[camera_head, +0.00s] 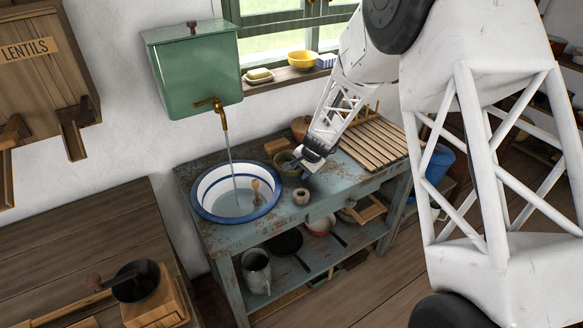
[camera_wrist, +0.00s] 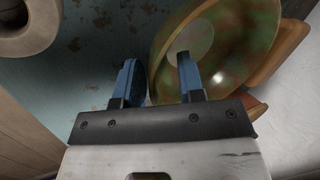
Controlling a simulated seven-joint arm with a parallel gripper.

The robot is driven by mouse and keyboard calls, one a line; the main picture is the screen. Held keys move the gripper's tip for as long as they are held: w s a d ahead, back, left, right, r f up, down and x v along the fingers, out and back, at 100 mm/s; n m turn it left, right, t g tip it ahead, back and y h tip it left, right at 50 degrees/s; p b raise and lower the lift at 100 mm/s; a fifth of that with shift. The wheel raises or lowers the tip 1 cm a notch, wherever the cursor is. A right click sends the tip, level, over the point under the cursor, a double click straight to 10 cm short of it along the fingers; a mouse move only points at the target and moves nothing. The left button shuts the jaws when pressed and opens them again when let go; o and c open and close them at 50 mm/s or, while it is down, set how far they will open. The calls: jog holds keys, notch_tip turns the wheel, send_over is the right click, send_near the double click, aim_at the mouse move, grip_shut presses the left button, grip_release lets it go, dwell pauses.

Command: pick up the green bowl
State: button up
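The green bowl (camera_head: 287,162) stands on the worn blue-grey washstand, right of the basin and partly hidden by my gripper. In the wrist view the green bowl (camera_wrist: 228,45) fills the upper right, with brown-red patches on its glaze. My gripper (camera_head: 303,168) is low over the washstand top at the bowl's near right side. In the wrist view my gripper (camera_wrist: 157,62) is open with nothing clamped. Its two blue fingers are either side of the bowl's rim: the right one over the inside, the left one outside. I cannot tell whether either touches the bowl.
A small beige pot (camera_head: 301,196) stands close in front; it also shows in the wrist view (camera_wrist: 28,25). The blue-rimmed basin (camera_head: 237,192) under a running tap is left. A brown block (camera_head: 276,146) and a clay pot (camera_head: 300,128) are behind. A slatted rack (camera_head: 373,143) is right.

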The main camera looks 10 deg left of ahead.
grip_shut()
jog(key=shift+r, duration=0.15)
jog(key=shift+r, duration=0.85)
jog(key=shift+s+d+r, duration=0.1)
jog(key=shift+s+r, duration=0.15)
jog(key=shift+r, duration=0.6)
jog(key=s+d, duration=0.3)
jog(key=s, duration=0.4)
jog(key=s+d+r, duration=0.1)
jog(key=s+d, duration=0.2)
jog(key=s, duration=0.4)
jog(key=shift+d+r, duration=0.15)
jog(key=shift+s, duration=0.1)
